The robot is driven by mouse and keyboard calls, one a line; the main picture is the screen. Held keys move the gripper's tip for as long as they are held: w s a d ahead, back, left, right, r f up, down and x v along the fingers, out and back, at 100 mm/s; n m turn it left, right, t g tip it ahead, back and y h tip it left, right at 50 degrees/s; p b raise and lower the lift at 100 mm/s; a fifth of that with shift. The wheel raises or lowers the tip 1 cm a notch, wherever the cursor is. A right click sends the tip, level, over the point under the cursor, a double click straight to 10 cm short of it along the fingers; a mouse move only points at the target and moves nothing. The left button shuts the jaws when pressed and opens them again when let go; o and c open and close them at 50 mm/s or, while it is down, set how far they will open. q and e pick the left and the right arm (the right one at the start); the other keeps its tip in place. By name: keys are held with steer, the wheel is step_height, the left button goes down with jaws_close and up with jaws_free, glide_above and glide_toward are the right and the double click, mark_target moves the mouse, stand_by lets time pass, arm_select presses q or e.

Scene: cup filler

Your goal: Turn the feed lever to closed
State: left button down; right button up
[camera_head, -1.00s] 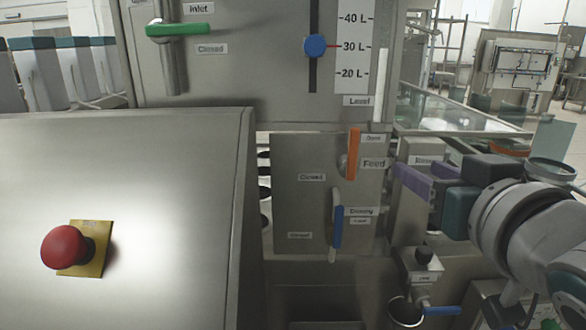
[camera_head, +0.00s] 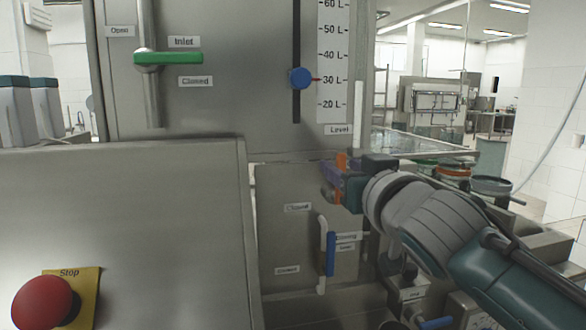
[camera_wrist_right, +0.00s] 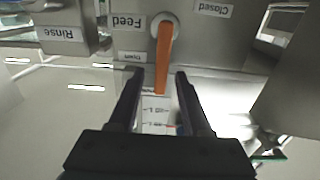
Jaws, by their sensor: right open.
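The orange feed lever (camera_wrist_right: 163,60) points toward its Open label (camera_wrist_right: 132,56), away from its Closed label (camera_wrist_right: 212,9), in the right wrist view. Its round pivot (camera_wrist_right: 164,22) is beside the Feed label (camera_wrist_right: 127,21). My right gripper (camera_head: 333,182) is open, with one finger on each side of the lever's free end. I cannot tell whether either finger touches it. In the head view only a bit of the lever (camera_head: 341,161) shows behind my purple fingers; the rest is hidden. My left gripper is in neither view.
A blue-handled lever (camera_head: 331,254) sits just below on the same panel. Above are the green inlet lever (camera_head: 175,58) and the blue level knob (camera_head: 301,78). A red stop button (camera_head: 42,302) is on the sloped console at lower left. A Rinse label (camera_wrist_right: 61,33) shows nearby.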

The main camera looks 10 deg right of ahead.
steer(key=shift+w+a, duration=0.1)
steer(key=shift+w, duration=0.6)
jaws_close()
stand_by(1.1)
